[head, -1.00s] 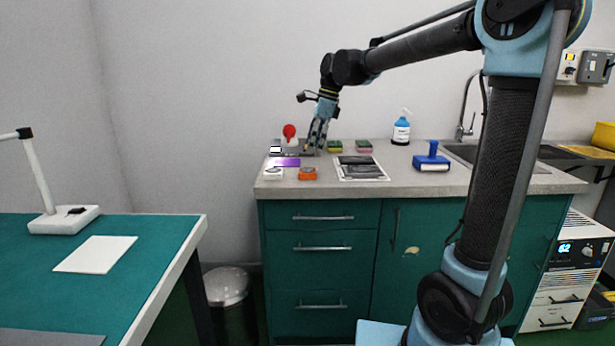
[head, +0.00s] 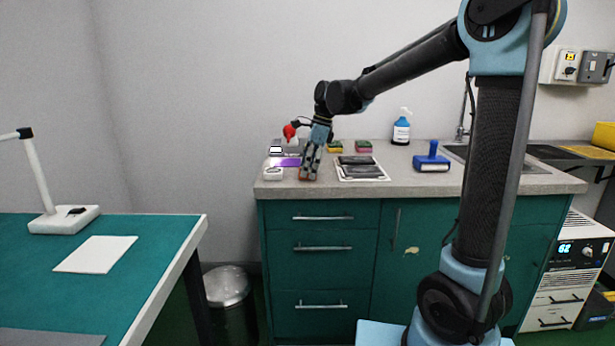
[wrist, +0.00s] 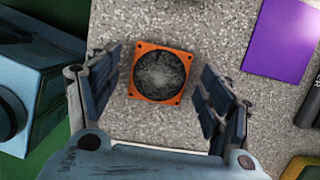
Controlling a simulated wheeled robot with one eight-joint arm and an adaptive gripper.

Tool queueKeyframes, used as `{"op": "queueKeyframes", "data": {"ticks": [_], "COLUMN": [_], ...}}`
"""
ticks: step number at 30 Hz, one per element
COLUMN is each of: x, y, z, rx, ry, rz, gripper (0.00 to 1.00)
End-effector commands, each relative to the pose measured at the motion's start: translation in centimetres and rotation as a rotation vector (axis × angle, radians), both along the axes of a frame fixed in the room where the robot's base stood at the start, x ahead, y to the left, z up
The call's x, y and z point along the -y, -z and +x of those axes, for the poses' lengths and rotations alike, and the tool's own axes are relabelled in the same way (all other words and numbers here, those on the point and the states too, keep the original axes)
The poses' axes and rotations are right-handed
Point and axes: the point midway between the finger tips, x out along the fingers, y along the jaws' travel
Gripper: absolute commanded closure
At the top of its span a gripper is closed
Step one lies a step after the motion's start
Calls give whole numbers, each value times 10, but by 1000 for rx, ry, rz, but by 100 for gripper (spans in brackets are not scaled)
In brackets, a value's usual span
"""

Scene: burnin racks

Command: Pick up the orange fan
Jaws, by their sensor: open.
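The orange fan (wrist: 158,74) is a square orange frame with a dark grey round middle. In the wrist view it lies flat on the speckled grey counter, between the two fingers of my gripper (wrist: 162,88). The fingers are open, with a gap on each side of the fan. In the head view my gripper (head: 308,177) points down at the counter's front left part and hides most of the fan.
A white fan-like block (head: 273,173) and a purple sheet (head: 286,162) lie left of my gripper. A red-topped thing (head: 289,132) stands behind. The counter's front edge (head: 330,190) is close.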

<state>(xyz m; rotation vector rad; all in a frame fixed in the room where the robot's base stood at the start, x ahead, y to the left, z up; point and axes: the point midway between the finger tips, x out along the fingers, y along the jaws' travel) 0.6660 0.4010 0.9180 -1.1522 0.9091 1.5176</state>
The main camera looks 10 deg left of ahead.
Motion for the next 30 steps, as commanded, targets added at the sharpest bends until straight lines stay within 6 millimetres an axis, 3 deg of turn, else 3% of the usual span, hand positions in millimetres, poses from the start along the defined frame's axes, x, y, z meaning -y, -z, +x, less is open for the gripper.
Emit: {"op": "queueKeyframes", "data": {"ticks": [2, 6, 8, 20, 30], "x": [0, 0, 0, 0, 0], "y": [0, 0, 0, -6, -60], "z": [0, 0, 0, 0, 0], "rx": [0, 0, 0, 0, 0], "ry": [0, 0, 0, 0, 0], "rz": [0, 0, 0, 0, 0], "gripper": [31, 63, 74, 74, 74]}}
